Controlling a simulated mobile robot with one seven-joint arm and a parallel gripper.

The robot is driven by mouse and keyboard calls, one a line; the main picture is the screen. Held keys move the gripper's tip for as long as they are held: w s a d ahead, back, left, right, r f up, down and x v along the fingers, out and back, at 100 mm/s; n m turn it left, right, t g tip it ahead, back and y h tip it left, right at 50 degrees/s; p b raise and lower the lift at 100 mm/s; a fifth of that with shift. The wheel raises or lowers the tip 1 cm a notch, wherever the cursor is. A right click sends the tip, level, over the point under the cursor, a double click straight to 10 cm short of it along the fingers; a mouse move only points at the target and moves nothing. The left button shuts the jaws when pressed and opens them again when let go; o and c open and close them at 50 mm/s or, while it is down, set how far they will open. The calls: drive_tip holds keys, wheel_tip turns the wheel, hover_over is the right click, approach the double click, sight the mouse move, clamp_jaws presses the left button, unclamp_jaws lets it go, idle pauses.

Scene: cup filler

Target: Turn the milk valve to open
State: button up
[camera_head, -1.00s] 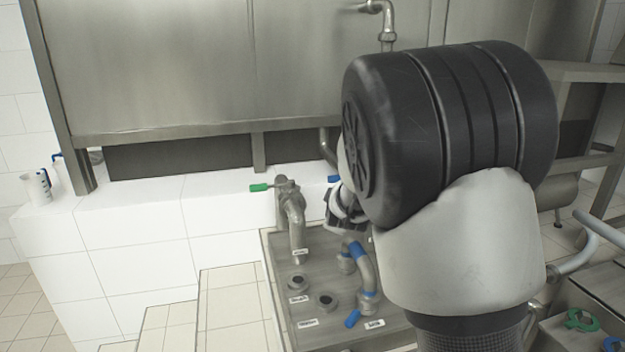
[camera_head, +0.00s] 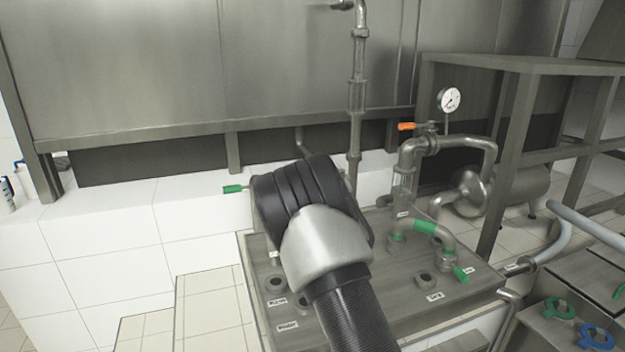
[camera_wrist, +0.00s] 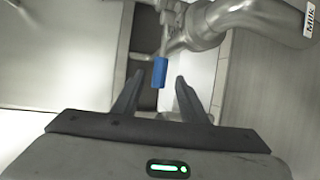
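The milk valve's blue handle (camera_wrist: 159,72) shows in the wrist view, attached to a metal pipe (camera_wrist: 250,18) that carries a "Milk" label (camera_wrist: 309,22). My gripper (camera_wrist: 159,77) is open, with one finger on each side of the handle's lower end. I see gaps on both sides, and the fingers do not appear to touch it. In the head view my arm hides the gripper, the blue handle and most of the milk pipe.
In the head view, a green handle (camera_head: 232,188) sticks out left of my arm, and an orange handle (camera_head: 406,126) tops another pipe near a gauge (camera_head: 449,100). A metal panel (camera_head: 395,285) with ports and a green-banded bent pipe (camera_head: 425,227) lies to the right.

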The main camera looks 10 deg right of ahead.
drive_tip(key=x, duration=0.6)
clamp_jaws()
